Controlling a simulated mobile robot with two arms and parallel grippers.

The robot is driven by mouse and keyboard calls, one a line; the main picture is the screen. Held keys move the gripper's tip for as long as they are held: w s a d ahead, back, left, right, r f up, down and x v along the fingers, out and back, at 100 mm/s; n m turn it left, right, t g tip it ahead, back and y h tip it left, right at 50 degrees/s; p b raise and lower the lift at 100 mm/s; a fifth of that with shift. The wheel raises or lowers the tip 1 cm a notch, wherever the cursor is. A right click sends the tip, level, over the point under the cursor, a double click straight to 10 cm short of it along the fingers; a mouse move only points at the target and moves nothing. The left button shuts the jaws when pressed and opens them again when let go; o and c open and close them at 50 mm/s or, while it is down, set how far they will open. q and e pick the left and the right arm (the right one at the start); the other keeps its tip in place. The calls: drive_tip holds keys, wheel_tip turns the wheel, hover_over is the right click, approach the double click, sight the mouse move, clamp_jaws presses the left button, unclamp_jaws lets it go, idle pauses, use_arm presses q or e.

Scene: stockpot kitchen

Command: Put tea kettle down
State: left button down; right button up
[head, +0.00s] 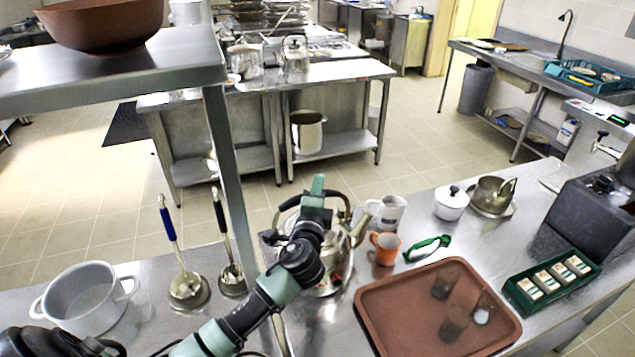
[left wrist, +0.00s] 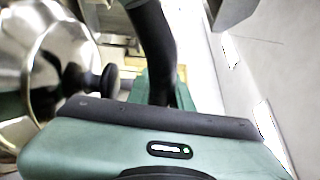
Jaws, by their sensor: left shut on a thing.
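The tea kettle (head: 333,277) is a shiny steel pot with a dark arched handle and a spout toward the right. In the head view it is at the back of the near counter, partly hidden behind my left arm. My left gripper (head: 317,192) is shut on its handle from above. In the left wrist view the kettle's steel body (left wrist: 60,62) and black lid knob are at the left, and the dark handle runs into the jaws. I cannot tell whether the kettle's base touches the counter. My right gripper is not in view.
An orange mug (head: 385,248), a white jug (head: 388,211) and a green-handled item (head: 428,248) stand right of the kettle. A brown tray (head: 380,310) lies in front of them. A shelf post (head: 226,165), ladles (head: 187,290) and a white pot (head: 85,305) are left.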

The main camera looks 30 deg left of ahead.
use_arm(q)
drive_tip(key=shift+r, duration=0.25)
drive_tip(key=c, duration=1.6)
unclamp_jaws()
drive_tip(key=shift+f, duration=0.3)
drive_tip(key=o, duration=0.3)
drive_tip(key=shift+o, duration=0.2)
drive_tip(key=shift+s+r, duration=0.1)
drive_tip(key=b+v, duration=0.2)
drive_tip(key=v, duration=0.5)
drive_tip(key=shift+s+d, duration=0.15)
drive_tip(key=shift+s, duration=0.05)
drive_tip(key=shift+b, duration=0.3)
